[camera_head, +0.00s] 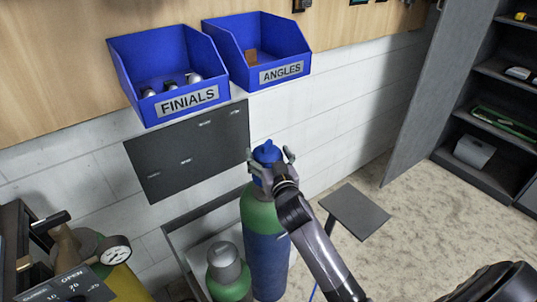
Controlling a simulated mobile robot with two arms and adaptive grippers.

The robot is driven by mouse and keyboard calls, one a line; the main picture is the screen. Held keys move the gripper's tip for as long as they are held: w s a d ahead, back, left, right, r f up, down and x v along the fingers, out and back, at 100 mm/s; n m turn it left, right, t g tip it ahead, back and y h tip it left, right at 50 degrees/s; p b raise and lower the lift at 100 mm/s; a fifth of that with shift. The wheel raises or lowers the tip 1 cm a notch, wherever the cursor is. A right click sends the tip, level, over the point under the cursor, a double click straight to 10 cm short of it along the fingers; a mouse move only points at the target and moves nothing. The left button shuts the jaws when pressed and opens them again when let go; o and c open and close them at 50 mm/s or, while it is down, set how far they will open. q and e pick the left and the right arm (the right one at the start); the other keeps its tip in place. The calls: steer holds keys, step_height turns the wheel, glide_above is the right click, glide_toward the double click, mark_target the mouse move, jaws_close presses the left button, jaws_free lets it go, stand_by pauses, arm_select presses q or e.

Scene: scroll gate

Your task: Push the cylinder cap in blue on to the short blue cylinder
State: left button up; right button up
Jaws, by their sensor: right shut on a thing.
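A blue cylinder (268,262) with a green shoulder stands upright at the lower middle of the head view. The blue cylinder cap (267,153) is at its top, roughly upright over the neck. My right gripper (270,160) is shut on the cap, with one finger at each side. The gripper hides the lower part of the cap and the cylinder neck, so I cannot tell whether the cap is seated or just above the neck. My left gripper is not in view.
A green cylinder with a grey cap (225,263) stands close in front on the left. Blue FINIALS (165,75) and ANGLES (262,50) bins hang on the wall behind. A gauge (115,250) is at lower left. A dark flat plate (355,211) is right of the cylinder.

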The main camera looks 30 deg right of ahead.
steer(key=shift+f+b, duration=0.95)
steer(key=shift+f, duration=0.3)
steer(key=shift+f, duration=0.25)
stand_by(0.4)
steer(key=shift+f+b, duration=0.4)
steer(key=shift+f, duration=0.1)
steer(key=shift+f+b, duration=0.4)
steer(key=shift+f, duration=0.15)
stand_by(0.3)
steer(key=shift+f, duration=0.2)
stand_by(0.5)
